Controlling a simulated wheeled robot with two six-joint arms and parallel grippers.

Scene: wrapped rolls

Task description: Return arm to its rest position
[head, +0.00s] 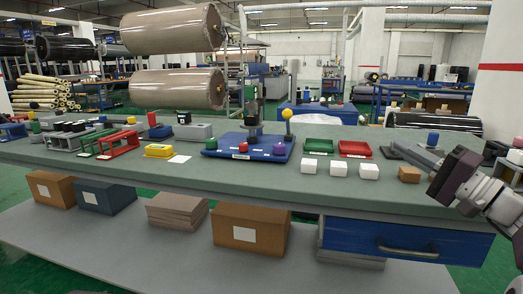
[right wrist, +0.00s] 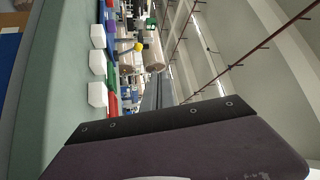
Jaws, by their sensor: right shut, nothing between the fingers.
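My right gripper (head: 410,154) is at the right end of the green-topped workbench (head: 230,185) in the head view. It is shut and empty, pointing left above the bench top beside a small brown block (head: 409,174). Its purple-grey body (right wrist: 180,150) fills the bottom of the right wrist view, which shows the bench turned on its side. My left gripper is not in view.
White blocks (head: 340,170) stand near the front edge, before a green tray (head: 320,146) and a red tray (head: 355,149). A blue board (head: 225,145) with coloured knobs lies mid-bench. A blue drawer (head: 400,239) is below. Large wrapped rolls (head: 172,30) hang behind.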

